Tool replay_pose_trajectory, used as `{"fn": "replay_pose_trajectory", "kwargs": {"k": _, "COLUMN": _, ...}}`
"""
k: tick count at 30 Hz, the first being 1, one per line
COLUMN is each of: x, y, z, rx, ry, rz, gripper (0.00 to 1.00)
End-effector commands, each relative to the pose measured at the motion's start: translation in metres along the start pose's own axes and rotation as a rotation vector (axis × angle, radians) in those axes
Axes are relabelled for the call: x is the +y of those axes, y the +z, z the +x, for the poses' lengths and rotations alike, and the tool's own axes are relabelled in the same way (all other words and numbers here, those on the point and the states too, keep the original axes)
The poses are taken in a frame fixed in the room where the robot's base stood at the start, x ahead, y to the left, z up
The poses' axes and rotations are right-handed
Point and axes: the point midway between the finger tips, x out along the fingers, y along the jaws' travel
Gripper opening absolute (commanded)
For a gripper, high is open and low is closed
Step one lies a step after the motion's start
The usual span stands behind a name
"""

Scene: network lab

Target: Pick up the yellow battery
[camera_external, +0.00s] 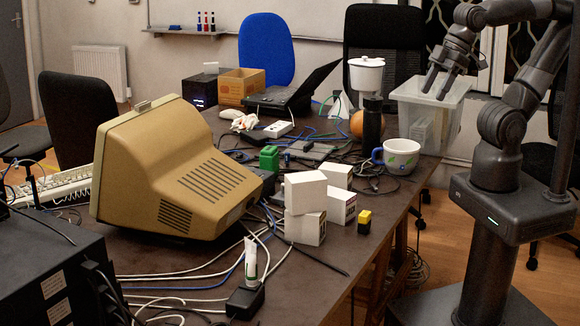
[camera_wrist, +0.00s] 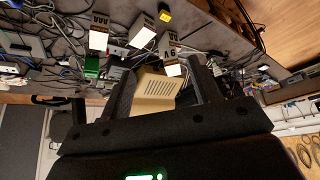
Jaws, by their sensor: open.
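The yellow battery (camera_external: 364,222) is a small block with a yellow top and a black lower part. It stands on the table near its right front edge, just right of the white boxes. It also shows in the wrist view as a small yellow patch (camera_wrist: 165,16) at the top, beyond the fingers. My gripper (camera_external: 435,91) is open and empty, raised at the back right in front of the clear plastic bin. It is well above and away from the battery. In the wrist view its two dark fingers (camera_wrist: 163,72) are spread apart.
Several white boxes (camera_external: 305,229) are stacked beside the battery. A beige monitor (camera_external: 185,170) fills the table's left side. A green block (camera_external: 269,158), a cup (camera_external: 400,156) and a clear bin (camera_external: 428,112) stand further back. Cables cover much of the table.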

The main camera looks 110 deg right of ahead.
Motion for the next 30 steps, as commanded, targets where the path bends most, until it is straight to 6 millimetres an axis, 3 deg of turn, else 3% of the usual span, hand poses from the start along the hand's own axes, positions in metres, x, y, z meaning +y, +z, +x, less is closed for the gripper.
{"fn": "replay_pose_trajectory", "kwargs": {"k": 19, "x": -0.001, "y": -0.005, "z": 0.006, "rx": -0.019, "ry": -0.003, "rz": 0.023, "gripper": 0.58}}
{"fn": "replay_pose_trajectory", "kwargs": {"k": 23, "x": -0.002, "y": -0.018, "z": 0.024, "rx": -0.065, "ry": -0.009, "rz": 0.091, "gripper": 0.58}}
{"fn": "replay_pose_trajectory", "kwargs": {"k": 30, "x": -0.004, "y": -0.046, "z": 0.076, "rx": -0.177, "ry": 0.0, "rz": 0.27, "gripper": 0.58}}
